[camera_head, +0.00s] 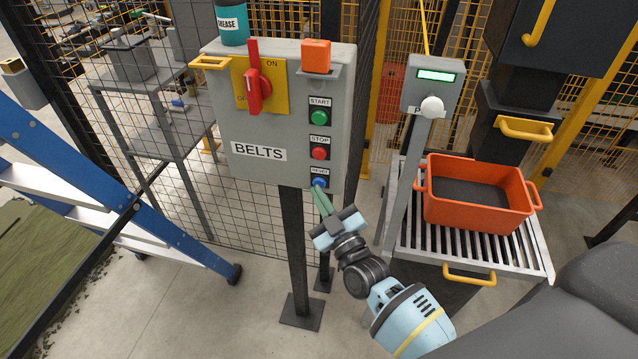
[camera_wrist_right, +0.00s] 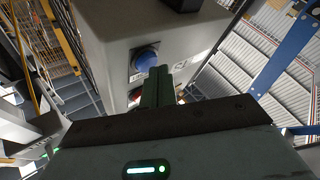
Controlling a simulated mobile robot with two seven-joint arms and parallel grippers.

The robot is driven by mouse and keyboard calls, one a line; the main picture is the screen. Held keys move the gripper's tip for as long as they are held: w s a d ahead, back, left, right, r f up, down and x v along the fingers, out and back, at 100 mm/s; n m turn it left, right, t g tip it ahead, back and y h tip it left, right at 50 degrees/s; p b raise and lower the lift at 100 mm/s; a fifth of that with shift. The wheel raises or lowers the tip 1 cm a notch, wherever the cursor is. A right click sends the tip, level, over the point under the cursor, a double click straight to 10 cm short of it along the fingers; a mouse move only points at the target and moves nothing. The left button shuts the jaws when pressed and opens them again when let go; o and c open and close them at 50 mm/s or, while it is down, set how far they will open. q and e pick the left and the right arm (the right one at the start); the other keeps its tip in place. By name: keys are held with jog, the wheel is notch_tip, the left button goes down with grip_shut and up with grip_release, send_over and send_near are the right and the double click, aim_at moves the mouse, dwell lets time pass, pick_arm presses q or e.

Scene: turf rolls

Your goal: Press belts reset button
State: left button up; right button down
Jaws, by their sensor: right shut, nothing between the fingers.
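The grey BELTS control box (camera_head: 218,135) stands on a dark post. The blue reset button (camera_head: 320,182) is lowest in its button column, under the red stop button (camera_head: 319,153) and the green start button (camera_head: 319,117). My right gripper (camera_head: 318,190) is shut and empty, its green fingers just below the reset button. In the right wrist view the blue button (camera_wrist_right: 146,58) shows just beyond and left of the fingertips (camera_wrist_right: 160,70); I cannot tell whether they touch. My left gripper is not in view.
A red rotary switch (camera_head: 256,88) is on the box front. An orange block (camera_head: 316,56) and a teal grease can (camera_head: 232,22) are at its top. An orange crate (camera_head: 475,205) sits on rollers at right. A blue ladder (camera_head: 90,180) stands at left.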

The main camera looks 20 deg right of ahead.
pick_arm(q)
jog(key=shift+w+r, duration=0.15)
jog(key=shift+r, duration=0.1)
pick_arm(e)
jog(key=shift+s+a, duration=0.25)
jog(key=shift+s, duration=0.15)
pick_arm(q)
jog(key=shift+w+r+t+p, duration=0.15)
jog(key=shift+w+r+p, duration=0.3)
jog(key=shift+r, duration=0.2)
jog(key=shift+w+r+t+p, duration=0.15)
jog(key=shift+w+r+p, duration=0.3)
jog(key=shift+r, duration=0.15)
pick_arm(e)
jog(key=s+a, duration=0.1)
jog(key=s, duration=0.1)
jog(key=s+a, duration=0.2)
jog(key=shift+s, duration=0.1)
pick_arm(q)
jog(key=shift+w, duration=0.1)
pick_arm(e)
jog(key=shift+d, duration=0.1)
